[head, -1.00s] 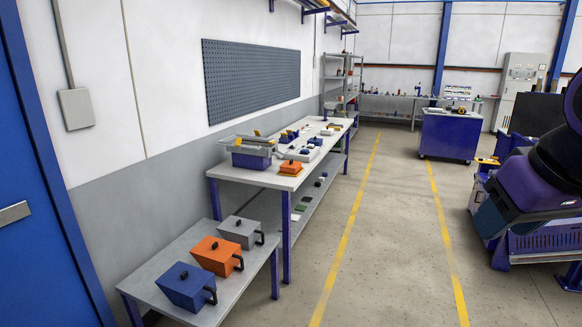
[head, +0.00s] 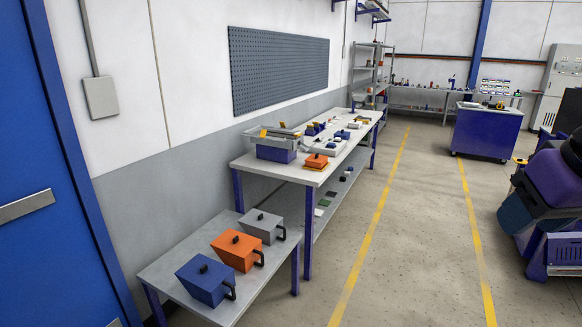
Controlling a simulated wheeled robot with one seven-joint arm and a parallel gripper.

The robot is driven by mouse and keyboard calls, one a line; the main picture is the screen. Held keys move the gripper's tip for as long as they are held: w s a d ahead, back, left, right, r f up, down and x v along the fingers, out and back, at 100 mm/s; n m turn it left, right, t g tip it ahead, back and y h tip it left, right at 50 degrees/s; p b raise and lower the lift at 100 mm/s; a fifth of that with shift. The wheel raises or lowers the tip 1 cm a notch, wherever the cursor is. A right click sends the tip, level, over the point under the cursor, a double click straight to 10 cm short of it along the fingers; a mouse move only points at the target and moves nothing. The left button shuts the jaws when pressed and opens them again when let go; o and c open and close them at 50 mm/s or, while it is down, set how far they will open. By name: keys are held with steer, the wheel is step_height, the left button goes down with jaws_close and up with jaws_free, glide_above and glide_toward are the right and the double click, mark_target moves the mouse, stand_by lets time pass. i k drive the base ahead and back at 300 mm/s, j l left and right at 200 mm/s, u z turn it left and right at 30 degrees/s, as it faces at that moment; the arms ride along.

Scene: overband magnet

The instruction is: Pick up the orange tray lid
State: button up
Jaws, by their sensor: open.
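The orange tray (head: 243,258) stands on the low grey bench, between a blue tray (head: 204,284) and a grey tray (head: 262,231). Its flat orange lid (head: 225,244) seems to lie on top, with a small black knob. A black handle sticks out from the tray's right side. Each neighbouring tray also shows a black knob on top and a side handle. My gripper is not in view, and nothing shows touching the lid.
A higher workbench (head: 258,168) beyond holds a purple bin (head: 277,154), a small orange item (head: 316,160) and other parts. A blue door (head: 50,170) is at the left. Clear floor with yellow lines (head: 370,240) lies right of the benches. A blue cabinet (head: 486,132) stands farther back.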

mark_target(316, 158)
steer(key=i+l+u, duration=0.45)
steer(key=i+l, duration=0.55)
steer(key=i, duration=0.8)
steer(key=i+l+u, duration=0.45)
steer(key=i+l, duration=1.15)
